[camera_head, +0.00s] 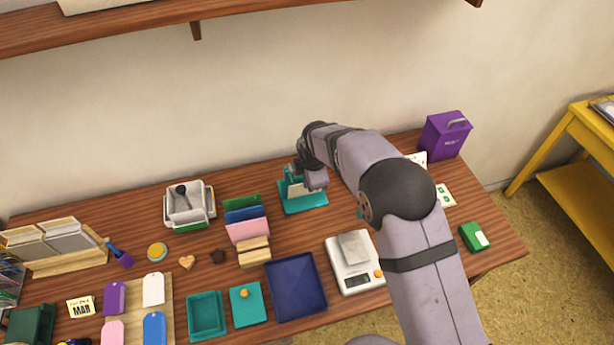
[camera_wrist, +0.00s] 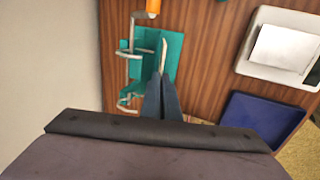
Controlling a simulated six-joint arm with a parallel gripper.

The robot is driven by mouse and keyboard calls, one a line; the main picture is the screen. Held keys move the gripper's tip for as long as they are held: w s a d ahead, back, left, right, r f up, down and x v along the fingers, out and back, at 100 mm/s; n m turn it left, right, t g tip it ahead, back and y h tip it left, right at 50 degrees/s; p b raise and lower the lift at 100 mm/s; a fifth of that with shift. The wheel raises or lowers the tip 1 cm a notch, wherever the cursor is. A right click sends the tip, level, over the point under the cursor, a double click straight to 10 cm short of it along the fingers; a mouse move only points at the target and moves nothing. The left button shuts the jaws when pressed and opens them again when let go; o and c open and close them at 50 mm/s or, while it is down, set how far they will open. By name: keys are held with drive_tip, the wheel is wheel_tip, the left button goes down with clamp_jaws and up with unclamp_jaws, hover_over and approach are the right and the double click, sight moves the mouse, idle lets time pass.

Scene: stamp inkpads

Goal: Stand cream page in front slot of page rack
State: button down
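The teal page rack (camera_head: 305,203) stands at the back of the table, beneath my arm's end. In the wrist view the rack (camera_wrist: 173,48) shows from above, with thin pale wire dividers on its left part. A thin cream page (camera_wrist: 164,50) appears edge-on over the right part of the rack. My gripper (camera_wrist: 161,76) has its two dark fingers closed together at the near end of this page and seems to hold it. In the head view my gripper (camera_head: 312,172) is over the rack and partly hides it. I cannot tell whether the page touches the rack's base.
Left of the rack stand green, blue and pink upright pieces (camera_head: 246,229). A navy tray (camera_head: 297,287) and a white scale (camera_head: 352,273) lie in front. A purple box (camera_head: 445,134) stands at the back right. An orange-topped item (camera_wrist: 153,8) is just beyond the rack.

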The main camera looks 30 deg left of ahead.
drive_tip(key=shift+s+d, duration=0.15)
drive_tip(key=shift+d, duration=0.05)
drive_tip(key=shift+r, duration=0.15)
wheel_tip(320, 180, up, 5)
drive_tip(key=p, duration=0.3)
idle(0.5)
drive_tip(key=shift+s, duration=0.1)
